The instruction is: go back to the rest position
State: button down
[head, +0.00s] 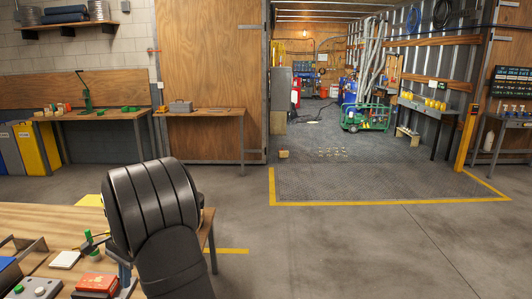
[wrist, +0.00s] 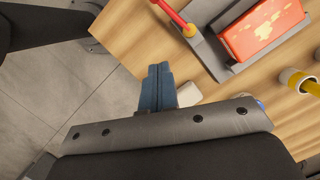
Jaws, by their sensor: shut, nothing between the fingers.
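My gripper (wrist: 157,86) shows in the wrist view with its two blue-grey fingers pressed together and nothing between them. It is above the edge of the wooden workbench (wrist: 120,20), with grey tiled floor to its left. In the head view my dark, ribbed arm rises in front of the bench (head: 40,215) at the lower left and hides much of the gripper and part of the bench top.
A red item with yellow blotches (wrist: 264,27) sits in a grey holder, near a red-and-yellow rod (wrist: 172,14) and a yellow cylinder (wrist: 302,82). A white square (head: 65,260) lies on the bench. Open floor (head: 350,250) lies to the right.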

jog(key=w+d+f, duration=0.2)
jog(key=f, duration=0.1)
jog(key=w+d+f, duration=0.1)
jog(key=f, duration=0.1)
jog(key=shift+f, duration=0.15)
jog(key=shift+s+a, duration=0.25)
jog(key=shift+s, duration=0.3)
